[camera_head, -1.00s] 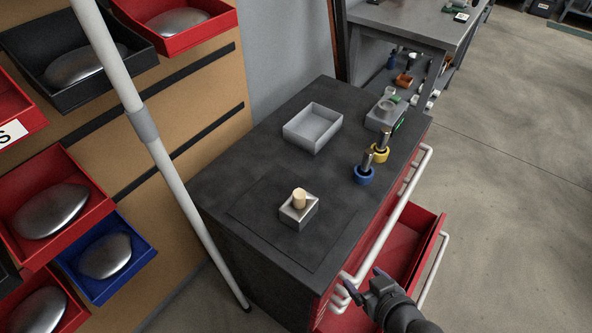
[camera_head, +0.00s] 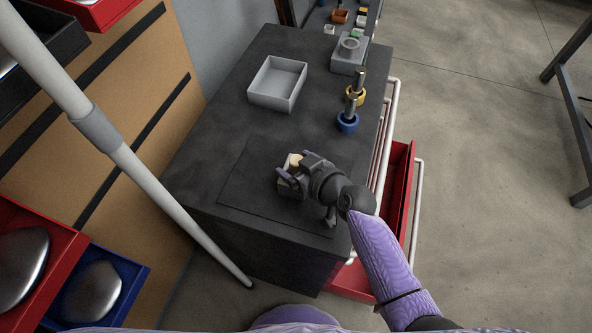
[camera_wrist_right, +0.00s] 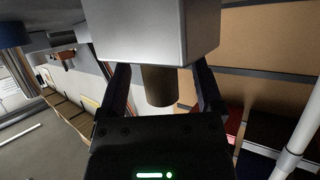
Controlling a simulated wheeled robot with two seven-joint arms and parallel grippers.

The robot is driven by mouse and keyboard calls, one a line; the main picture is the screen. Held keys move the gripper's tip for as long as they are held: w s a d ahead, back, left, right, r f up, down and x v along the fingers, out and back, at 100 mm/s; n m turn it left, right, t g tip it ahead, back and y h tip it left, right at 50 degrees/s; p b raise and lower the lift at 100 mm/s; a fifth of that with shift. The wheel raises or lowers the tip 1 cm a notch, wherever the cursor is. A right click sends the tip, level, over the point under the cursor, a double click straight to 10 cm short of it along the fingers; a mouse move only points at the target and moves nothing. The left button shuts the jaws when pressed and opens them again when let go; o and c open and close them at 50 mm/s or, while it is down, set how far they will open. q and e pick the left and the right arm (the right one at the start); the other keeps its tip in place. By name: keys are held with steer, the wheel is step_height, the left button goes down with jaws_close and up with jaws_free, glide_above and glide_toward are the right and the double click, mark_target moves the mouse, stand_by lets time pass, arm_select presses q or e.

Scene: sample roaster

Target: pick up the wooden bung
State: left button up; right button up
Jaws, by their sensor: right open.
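The wooden bung (camera_head: 294,161) is a short pale cylinder standing in the top of a small square metal block (camera_head: 289,190) on the dark cabinet top. My right gripper (camera_head: 291,169) is at the bung, with its open fingers on either side of it. In the right wrist view, the bung (camera_wrist_right: 158,87) shows brown and shaded between the two fingers, with a gap at each side. The metal block (camera_wrist_right: 155,35) fills the top of that view. In the head view the gripper hides part of the block. My left gripper is not in view.
A grey open tray (camera_head: 277,83) stands farther back on the cabinet (camera_head: 212,151). A blue-based tool (camera_head: 348,121), a yellow-based tool (camera_head: 356,95) and a grey device (camera_head: 349,55) stand along the right side. A red drawer (camera_head: 398,190) is open at the right. A pale pole (camera_head: 150,185) leans at the left.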

steer(key=shift+w+a, duration=0.1)
steer(key=shift+c, duration=0.5)
jaws_close()
